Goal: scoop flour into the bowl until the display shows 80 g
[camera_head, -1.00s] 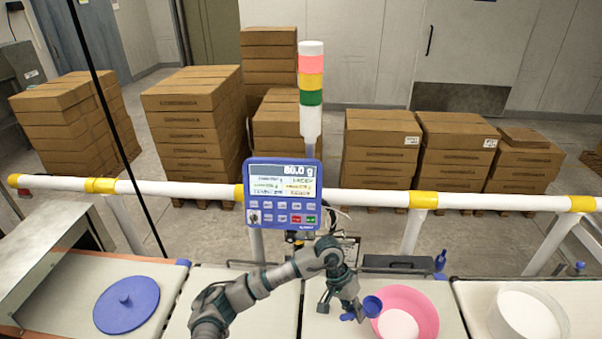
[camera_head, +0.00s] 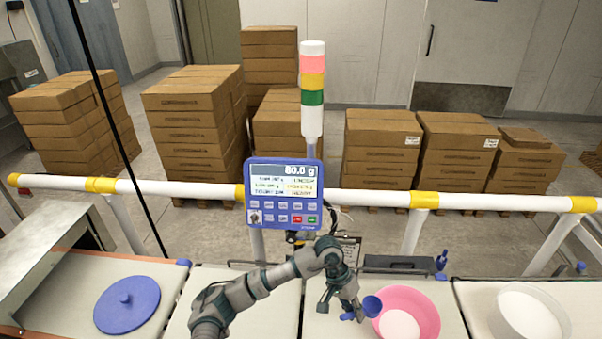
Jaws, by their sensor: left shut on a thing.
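My left gripper (camera_head: 352,311) is shut on a blue scoop (camera_head: 372,306), at the left rim of the pink bowl (camera_head: 426,306). White flour (camera_head: 398,323) lies in the bowl. I cannot tell whether the scoop touches the rim or has flour in it. The bowl stands on the pale belt surface. The blue display unit (camera_head: 284,193) stands behind the belt, and its top line reads 80.0 g. A round white tub (camera_head: 555,332) with white flour in it (camera_head: 526,313) stands at the right. My right gripper is not in view.
A round blue lid (camera_head: 127,305) lies on the left belt section. A white rail with yellow bands (camera_head: 365,197) runs behind the belt. A signal tower (camera_head: 312,95) rises behind the display. Cardboard box stacks (camera_head: 190,115) stand beyond the rail.

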